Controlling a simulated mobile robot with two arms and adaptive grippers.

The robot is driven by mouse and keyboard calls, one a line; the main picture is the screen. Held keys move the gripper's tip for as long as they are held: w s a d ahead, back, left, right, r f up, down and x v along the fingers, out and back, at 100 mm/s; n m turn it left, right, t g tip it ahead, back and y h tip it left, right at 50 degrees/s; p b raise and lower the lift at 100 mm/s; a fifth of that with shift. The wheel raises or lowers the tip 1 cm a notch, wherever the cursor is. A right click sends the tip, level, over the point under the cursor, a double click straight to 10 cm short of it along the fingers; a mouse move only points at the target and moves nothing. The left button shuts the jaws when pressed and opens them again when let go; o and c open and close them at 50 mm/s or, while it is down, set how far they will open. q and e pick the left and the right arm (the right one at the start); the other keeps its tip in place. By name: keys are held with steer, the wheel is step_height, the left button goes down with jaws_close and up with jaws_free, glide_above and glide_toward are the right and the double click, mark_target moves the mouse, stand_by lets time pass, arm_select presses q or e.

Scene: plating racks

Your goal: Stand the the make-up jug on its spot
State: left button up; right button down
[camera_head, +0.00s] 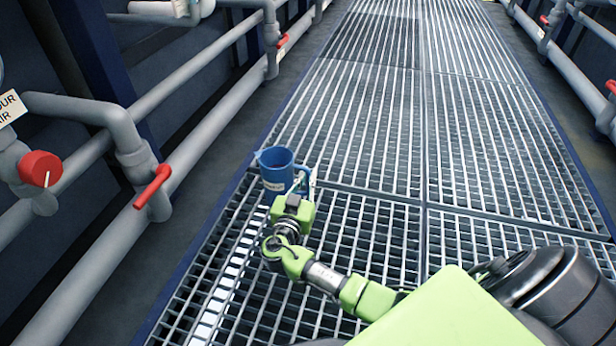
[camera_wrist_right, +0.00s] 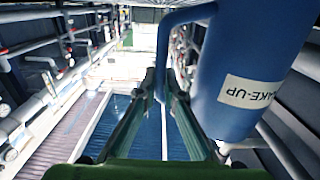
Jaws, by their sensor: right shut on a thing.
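The make-up jug (camera_head: 272,171) is blue with a pale label and a handle on its right side. In the head view it is held up over the left edge of the grating walkway. My right gripper (camera_head: 299,187) is shut on its handle. There the handle passes between the two fingers of the gripper (camera_wrist_right: 165,85). The jug looks roughly upright in the head view. Its spot cannot be made out. My left gripper is not in view.
The grating walkway (camera_head: 370,130) runs ahead and is clear. Grey pipes (camera_head: 205,140) with red valve handles (camera_head: 154,186) line the left side, and more pipes (camera_head: 570,60) run along the right. The right wrist view shows a blue surface (camera_wrist_right: 110,125) below.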

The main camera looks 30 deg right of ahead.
steer(key=shift+f, duration=0.45)
steer(key=c, duration=2.1)
jaws_free()
